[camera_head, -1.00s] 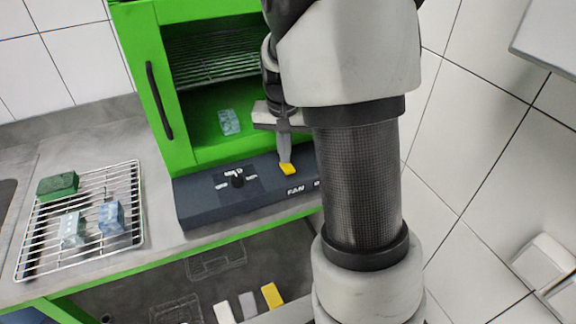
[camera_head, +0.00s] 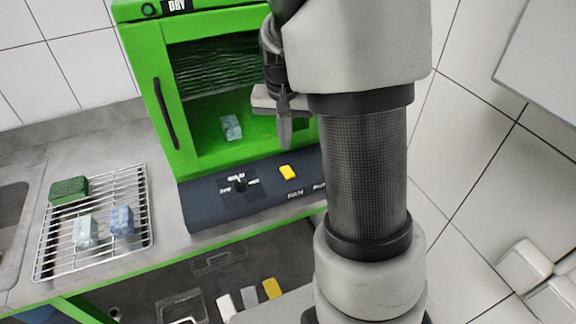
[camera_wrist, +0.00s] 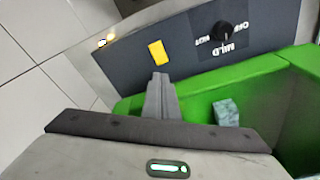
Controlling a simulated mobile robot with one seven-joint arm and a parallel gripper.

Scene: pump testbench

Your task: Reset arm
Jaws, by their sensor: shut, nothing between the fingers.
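My gripper (camera_head: 285,140) is shut and empty. In the head view it hangs in front of the green drying cabinet, above the yellow switch (camera_head: 287,172) and apart from it. In the wrist view the shut fingertips (camera_wrist: 161,76) point toward the yellow switch (camera_wrist: 158,53), with a gap between them. The switch sits on the dark control panel (camera_head: 215,208), beside a black knob (camera_head: 239,184). My arm hides the right part of the cabinet and panel.
The green cabinet (camera_head: 152,70) holds a pale blue block (camera_head: 231,127) behind its front. A wire rack (camera_head: 142,232) on the left counter carries a green sponge (camera_head: 69,190) and two pale blocks (camera_head: 85,231). Bins and coloured items lie below the counter. White tiled wall stands right.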

